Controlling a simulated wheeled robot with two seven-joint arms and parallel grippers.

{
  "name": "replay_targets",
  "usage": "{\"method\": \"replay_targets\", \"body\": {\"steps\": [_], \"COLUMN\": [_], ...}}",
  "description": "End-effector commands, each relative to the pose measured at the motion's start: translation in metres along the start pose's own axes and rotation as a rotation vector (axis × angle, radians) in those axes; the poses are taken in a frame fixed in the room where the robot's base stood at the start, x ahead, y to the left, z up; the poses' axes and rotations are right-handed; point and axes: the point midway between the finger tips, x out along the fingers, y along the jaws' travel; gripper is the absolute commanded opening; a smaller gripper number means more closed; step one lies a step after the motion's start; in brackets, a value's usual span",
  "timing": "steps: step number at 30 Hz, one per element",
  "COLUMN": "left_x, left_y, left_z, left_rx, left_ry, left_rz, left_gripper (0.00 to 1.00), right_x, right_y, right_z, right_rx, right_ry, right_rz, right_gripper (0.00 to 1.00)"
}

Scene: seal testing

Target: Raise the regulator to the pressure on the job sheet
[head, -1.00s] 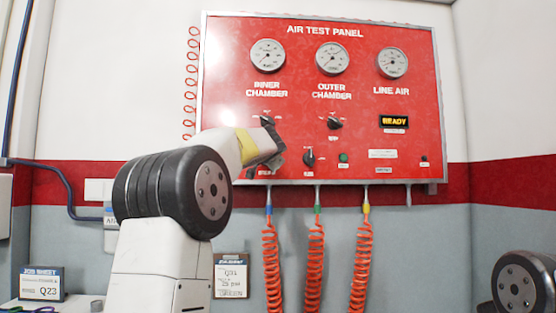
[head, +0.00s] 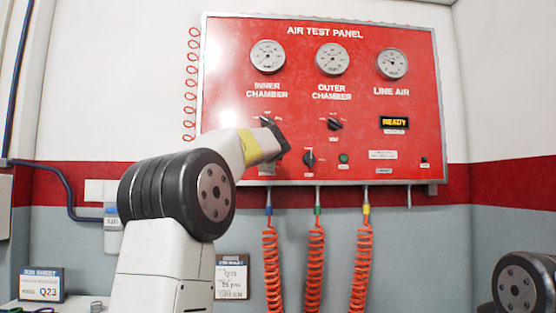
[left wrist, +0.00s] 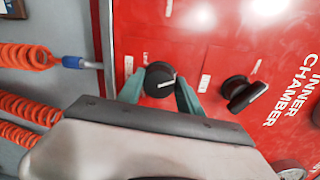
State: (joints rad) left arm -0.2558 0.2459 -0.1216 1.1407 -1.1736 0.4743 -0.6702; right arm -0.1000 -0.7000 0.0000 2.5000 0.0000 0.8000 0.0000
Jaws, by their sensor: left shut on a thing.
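The red air test panel (head: 230,75) hangs on the wall with three gauges on top: inner chamber (head: 267,56), outer chamber (head: 332,59) and line air (head: 392,64). My left gripper (head: 280,158) is at the lower left of the panel and hides the regulator in the head view. In the left wrist view, the teal fingers (left wrist: 160,90) are shut on a round black regulator knob (left wrist: 158,80) with a pale mark line. The job sheet clipboard (head: 232,277) hangs below the panel and reads Q23, 25 psi. My right gripper is out of view.
A black selector knob (left wrist: 242,94) sits close beside the held knob. Another selector (head: 334,124), a small switch (head: 309,158) and a READY display (head: 394,122) are farther right. Coiled orange hoses (head: 316,265) hang below. A Q23 job sheet stand (head: 41,285) is at lower left.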

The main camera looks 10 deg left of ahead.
Motion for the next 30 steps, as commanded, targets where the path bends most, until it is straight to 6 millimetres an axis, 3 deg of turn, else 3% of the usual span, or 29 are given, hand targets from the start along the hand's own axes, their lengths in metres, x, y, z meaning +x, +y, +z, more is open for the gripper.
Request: {"method": "replay_targets", "body": {"steps": [9,23,24,27,30], "left_x": [0.0,0.0001,0.0001,0.0001,0.0001], "left_y": [0.0005,0.001,0.001,0.0009,0.0006], "left_z": [-0.0018,-0.002,-0.002,-0.0017,-0.0013], "left_rx": [0.094,0.106,0.106,0.106,0.105], "left_ry": [-0.002,-0.002,-0.002,-0.003,-0.003], "left_rz": [0.0,0.001,0.001,0.001,0.001], "left_gripper": [0.02,0.02,0.46,0.64,0.64], "right_x": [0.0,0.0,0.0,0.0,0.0], "right_y": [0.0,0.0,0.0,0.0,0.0], "right_z": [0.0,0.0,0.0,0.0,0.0], "right_rx": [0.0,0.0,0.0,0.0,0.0], "right_ry": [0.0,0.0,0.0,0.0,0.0], "right_rz": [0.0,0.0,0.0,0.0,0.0], "right_gripper": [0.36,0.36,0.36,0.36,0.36]}}
